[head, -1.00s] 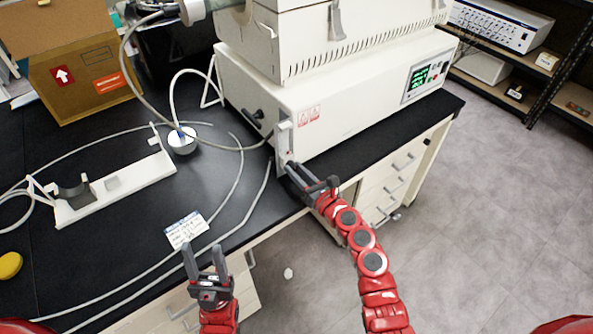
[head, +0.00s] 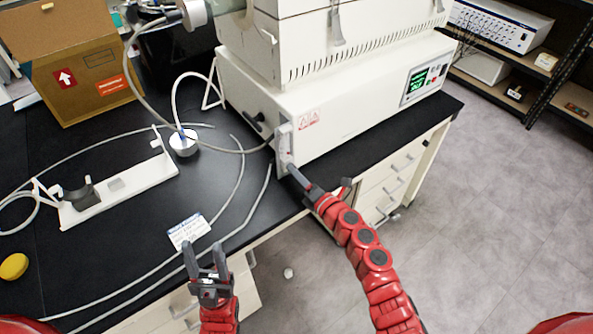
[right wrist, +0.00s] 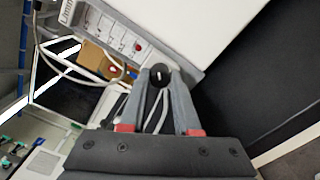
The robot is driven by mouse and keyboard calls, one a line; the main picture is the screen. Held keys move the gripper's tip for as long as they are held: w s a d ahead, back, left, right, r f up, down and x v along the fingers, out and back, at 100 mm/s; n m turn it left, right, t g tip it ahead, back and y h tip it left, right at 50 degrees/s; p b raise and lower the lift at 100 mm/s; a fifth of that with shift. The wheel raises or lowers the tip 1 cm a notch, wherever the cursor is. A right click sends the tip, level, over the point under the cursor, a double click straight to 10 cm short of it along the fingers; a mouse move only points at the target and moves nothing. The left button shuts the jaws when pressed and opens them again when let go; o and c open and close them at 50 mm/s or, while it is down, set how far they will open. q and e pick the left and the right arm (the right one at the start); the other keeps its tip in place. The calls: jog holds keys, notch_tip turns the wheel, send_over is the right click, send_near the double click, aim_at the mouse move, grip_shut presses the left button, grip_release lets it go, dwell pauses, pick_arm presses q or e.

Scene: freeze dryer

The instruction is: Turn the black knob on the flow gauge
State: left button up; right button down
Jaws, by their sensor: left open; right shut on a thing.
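The flow gauge (head: 284,141) is a narrow upright strip on the near left corner of the white machine. It also shows in the right wrist view (right wrist: 112,32). The black knob (right wrist: 160,74) is round with a light mark and sits at the gauge's lower end. My right gripper (right wrist: 162,82) is shut on the knob, with one finger on each side. In the head view my right gripper (head: 291,168) reaches the gauge's base and its fingers hide the knob. My left gripper (head: 206,250) is open and empty, over the table's front edge.
The white freeze dryer (head: 345,105) stands on the black table (head: 225,180). A cardboard box (head: 85,80) is at the back left.

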jog(key=m+p, duration=0.1)
jog(key=m, duration=0.2)
jog(key=shift+r+m+p, duration=0.1)
jog(key=shift+m+p, duration=0.3)
jog(key=m+p, duration=0.1)
jog(key=m, duration=0.1)
jog(key=shift+m, duration=0.4)
jog(key=m+p, duration=0.2)
jog(key=m, duration=0.1)
jog(key=shift+m+p, duration=0.75)
jog(key=shift+m, duration=0.15)
jog(key=c, duration=0.6)
grip_release()
